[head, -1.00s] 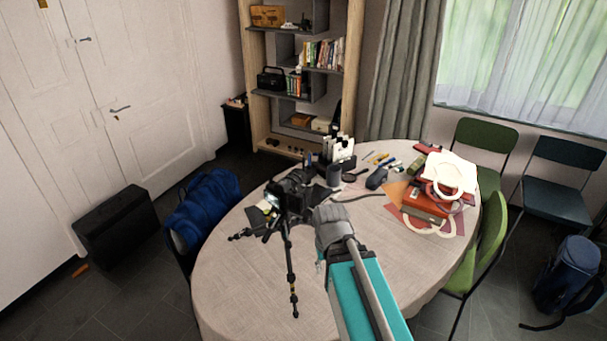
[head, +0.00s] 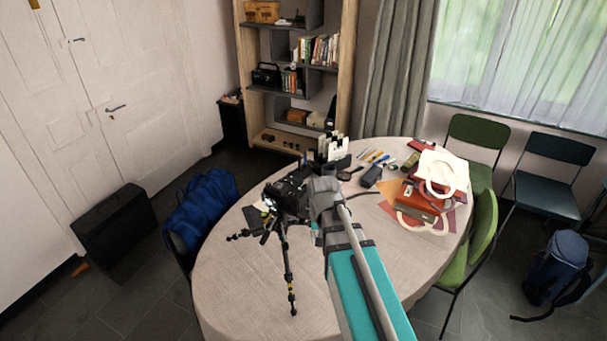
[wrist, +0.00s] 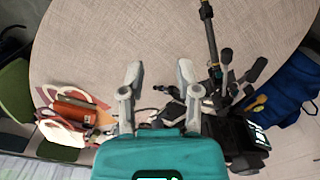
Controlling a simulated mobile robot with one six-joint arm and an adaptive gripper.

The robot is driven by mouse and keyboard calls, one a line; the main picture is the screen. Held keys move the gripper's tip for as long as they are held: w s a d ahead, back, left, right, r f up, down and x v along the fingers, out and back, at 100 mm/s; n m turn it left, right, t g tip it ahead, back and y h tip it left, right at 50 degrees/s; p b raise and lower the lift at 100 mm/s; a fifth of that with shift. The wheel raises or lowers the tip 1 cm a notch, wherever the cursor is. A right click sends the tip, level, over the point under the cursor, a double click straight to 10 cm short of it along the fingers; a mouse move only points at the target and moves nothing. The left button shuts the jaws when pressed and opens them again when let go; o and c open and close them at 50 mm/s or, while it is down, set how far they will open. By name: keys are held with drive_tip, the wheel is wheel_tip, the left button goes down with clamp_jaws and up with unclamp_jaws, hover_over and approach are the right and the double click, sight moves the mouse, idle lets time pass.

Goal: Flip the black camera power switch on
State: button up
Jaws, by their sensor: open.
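The black camera (head: 287,192) stands on a black tripod (head: 289,270) on the round table, left of my gripper (head: 322,190) in the head view. In the wrist view the camera (wrist: 240,140) is at the lower right with a lit screen, and the tripod legs reach upward from it. My gripper (wrist: 159,74) is open, its two grey fingers apart with bare tablecloth between the tips. It is beside the camera; I cannot tell whether they touch. The power switch is too small to make out.
The table (head: 235,285) has a pale cloth, clear at the front. A red bag (head: 418,198) with papers lies at the right, a grey case (head: 371,177) and pens at the back. A blue bag (head: 200,208) sits at the left, a green chair (head: 481,225) at the right.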

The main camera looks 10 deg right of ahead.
sight(304, 186)
drive_tip(key=w+r+m+p, duration=0.8)
drive_tip(key=w+r+p, duration=0.8)
drive_tip(key=w, duration=0.6)
drive_tip(key=shift+a+r+m, duration=0.2)
drive_tip(key=shift+r+m, duration=0.2)
drive_tip(key=shift+r, duration=0.5)
drive_tip(key=shift+f, duration=0.15)
wheel_tip(304, 186, down, 14)
drive_tip(key=b, duration=1.3)
drive_tip(key=shift+w+r, duration=0.1)
drive_tip(key=shift+r, duration=0.15)
drive_tip(key=shift+c, duration=0.3)
clamp_jaws()
